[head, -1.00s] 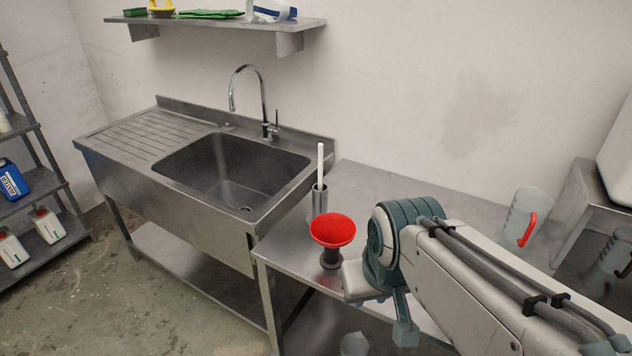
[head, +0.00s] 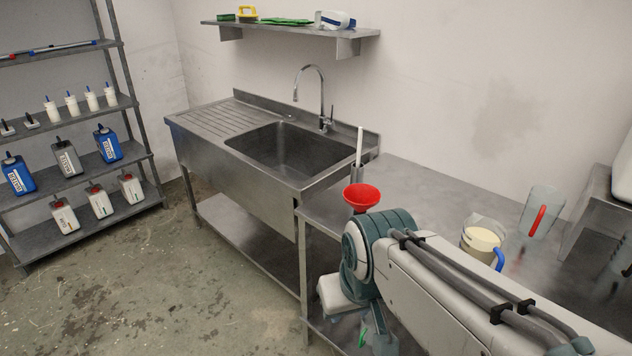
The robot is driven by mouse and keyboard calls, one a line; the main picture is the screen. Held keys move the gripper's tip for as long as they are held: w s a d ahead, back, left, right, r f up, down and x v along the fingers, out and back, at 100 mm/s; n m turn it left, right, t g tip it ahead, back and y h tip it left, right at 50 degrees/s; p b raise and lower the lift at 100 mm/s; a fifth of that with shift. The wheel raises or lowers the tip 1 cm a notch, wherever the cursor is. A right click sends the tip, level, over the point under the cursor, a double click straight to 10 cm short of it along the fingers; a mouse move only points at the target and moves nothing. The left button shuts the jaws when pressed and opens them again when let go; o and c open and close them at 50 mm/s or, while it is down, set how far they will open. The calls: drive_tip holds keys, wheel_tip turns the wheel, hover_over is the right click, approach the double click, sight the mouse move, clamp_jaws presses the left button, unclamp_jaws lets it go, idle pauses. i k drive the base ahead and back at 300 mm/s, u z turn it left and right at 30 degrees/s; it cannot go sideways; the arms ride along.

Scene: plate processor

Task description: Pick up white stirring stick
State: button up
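The white stirring stick (head: 359,143) stands nearly upright in a metal cylinder holder (head: 356,173) on the steel table, just right of the sink. Its lower part is hidden inside the holder. A red funnel (head: 361,196) is in front of the holder and partly covers it. My arm reaches in from the lower right, with its bend in front of the table's left end. My gripper's fingertips cannot be made out, so I cannot tell what state they are in.
The steel table (head: 412,187) carries a jug of pale liquid with a blue handle (head: 482,238) and a clear jug with a red handle (head: 540,212). The sink unit (head: 236,168) adjoins at left. A shelf rack (head: 126,100) with bottles stands far left. The floor between is clear.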

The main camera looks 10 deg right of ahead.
sight(361, 133)
drive_tip(key=u, duration=0.05)
drive_tip(key=k, duration=0.4)
drive_tip(key=u, duration=1)
drive_tip(key=i, duration=1.4)
drive_tip(key=z, duration=0.55)
drive_tip(key=i, duration=0.85)
drive_tip(key=z, duration=1.4)
drive_tip(key=i, duration=0.45)
drive_tip(key=z, duration=0.45)
